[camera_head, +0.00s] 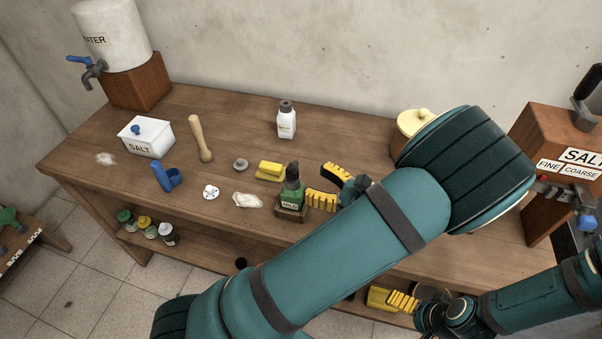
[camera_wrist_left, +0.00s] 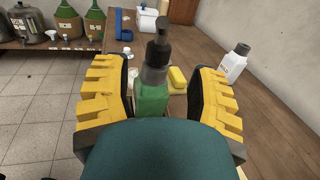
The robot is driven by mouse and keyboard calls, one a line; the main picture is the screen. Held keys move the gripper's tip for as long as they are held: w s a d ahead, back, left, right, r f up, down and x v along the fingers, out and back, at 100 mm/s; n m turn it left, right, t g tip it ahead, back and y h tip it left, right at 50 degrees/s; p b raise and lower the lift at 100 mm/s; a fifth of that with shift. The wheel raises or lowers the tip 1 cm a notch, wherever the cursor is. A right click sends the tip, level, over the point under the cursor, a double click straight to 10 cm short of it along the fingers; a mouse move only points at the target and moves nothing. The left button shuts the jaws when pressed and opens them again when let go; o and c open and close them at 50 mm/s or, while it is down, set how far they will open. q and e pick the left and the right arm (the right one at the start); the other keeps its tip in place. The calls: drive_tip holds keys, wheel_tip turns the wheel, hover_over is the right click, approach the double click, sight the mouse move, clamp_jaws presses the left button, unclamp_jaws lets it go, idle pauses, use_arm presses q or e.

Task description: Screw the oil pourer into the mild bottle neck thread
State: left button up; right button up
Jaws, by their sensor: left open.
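The green mild bottle (camera_head: 291,207) stands upright in a small wooden holder (camera_head: 290,216) near the table's front edge. The dark oil pourer (camera_head: 292,180) sits upright on top of it; I cannot tell how far its thread is engaged. My left gripper (camera_head: 329,186) is open just right of the bottle, its fingers pointing at it. In the left wrist view the bottle (camera_wrist_left: 152,100) and pourer (camera_wrist_left: 159,45) show between the open fingers, apparently slightly beyond them. My right gripper (camera_head: 392,299) is low at the front; its opening is unclear.
A yellow sponge (camera_head: 270,171), a grey disc (camera_head: 240,164), a white cap-like piece (camera_head: 211,192) and a pale spill (camera_head: 247,200) lie left of the bottle. A white bottle (camera_head: 286,121) stands behind. A blue holder (camera_head: 166,177), pestle (camera_head: 200,138) and salt box (camera_head: 147,137) are farther left.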

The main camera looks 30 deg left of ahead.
use_arm(q)
drive_tip(key=d, duration=0.5)
drive_tip(key=shift+d, duration=0.4)
idle(0.8)
